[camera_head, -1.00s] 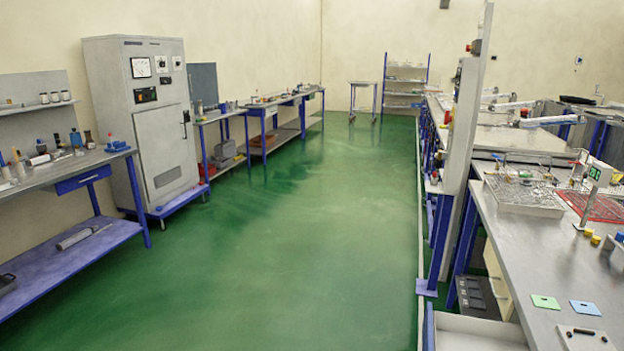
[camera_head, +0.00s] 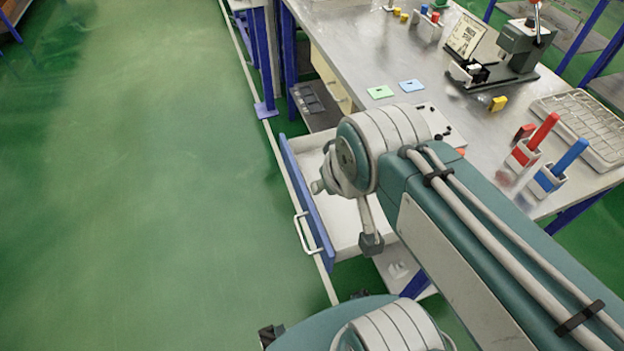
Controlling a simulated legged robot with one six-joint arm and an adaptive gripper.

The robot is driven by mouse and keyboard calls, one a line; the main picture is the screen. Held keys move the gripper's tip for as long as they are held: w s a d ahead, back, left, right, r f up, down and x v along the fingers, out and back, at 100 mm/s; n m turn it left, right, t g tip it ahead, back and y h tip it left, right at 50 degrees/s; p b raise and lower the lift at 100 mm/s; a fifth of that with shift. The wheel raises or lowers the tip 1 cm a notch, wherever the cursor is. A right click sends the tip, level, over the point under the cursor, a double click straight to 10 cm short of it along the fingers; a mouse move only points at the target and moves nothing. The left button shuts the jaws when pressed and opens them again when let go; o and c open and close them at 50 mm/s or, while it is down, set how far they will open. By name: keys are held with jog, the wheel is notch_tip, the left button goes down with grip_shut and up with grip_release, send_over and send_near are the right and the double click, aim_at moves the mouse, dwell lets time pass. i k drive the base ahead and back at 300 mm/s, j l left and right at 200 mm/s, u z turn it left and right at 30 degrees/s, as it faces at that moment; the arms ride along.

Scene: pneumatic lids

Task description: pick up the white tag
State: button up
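I cannot make out a white tag in the current view; my arm covers part of the bench and the drawer. A green tag (camera_head: 380,92) and a blue tag (camera_head: 411,86) lie flat on the metal bench, beyond my arm. Both have a small dark hole or mark. My teal and white arm reaches in from the lower right, over the open drawer. I cannot pick out my gripper or its fingers.
A white drawer with a blue front (camera_head: 305,200) stands open from the bench (camera_head: 360,50). A white panel with black knobs (camera_head: 432,112), a green press (camera_head: 522,45), red and blue handled tools and a wire tray (camera_head: 585,120) occupy the bench. Green floor is clear at left.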

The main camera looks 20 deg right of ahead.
aim_at(474, 68)
jog(key=j+z, duration=0.4)
jog(key=i+j+z, duration=0.1)
jog(key=z, duration=0.35)
jog(key=k+l+z, duration=0.15)
jog(key=z, duration=0.2)
jog(key=k+l+z, duration=0.2)
jog(key=z, duration=0.15)
jog(key=k+j, duration=0.15)
jog(key=j+z, duration=0.15)
jog(key=j, duration=0.25)
jog(key=k+j+z, duration=0.2)
jog(key=j, duration=0.2)
jog(key=j+z, duration=0.15)
jog(key=j, duration=0.3)
jog(key=j+z, duration=0.15)
jog(key=j, duration=0.25)
jog(key=i+j+z, duration=0.15)
jog(key=j+z, duration=0.25)
jog(key=j, duration=0.6)
jog(key=j+z, duration=0.45)
jog(key=j, duration=0.6)
jog(key=i+j+z, duration=0.25)
jog(key=j, duration=0.35)
jog(key=i+j+z, duration=0.1)
jog(key=i+j, duration=0.15)
jog(key=i+j+z, duration=0.15)
jog(key=j, duration=0.25)
jog(key=i+j+z, duration=0.1)
jog(key=j, duration=0.2)
jog(key=i, duration=0.05)
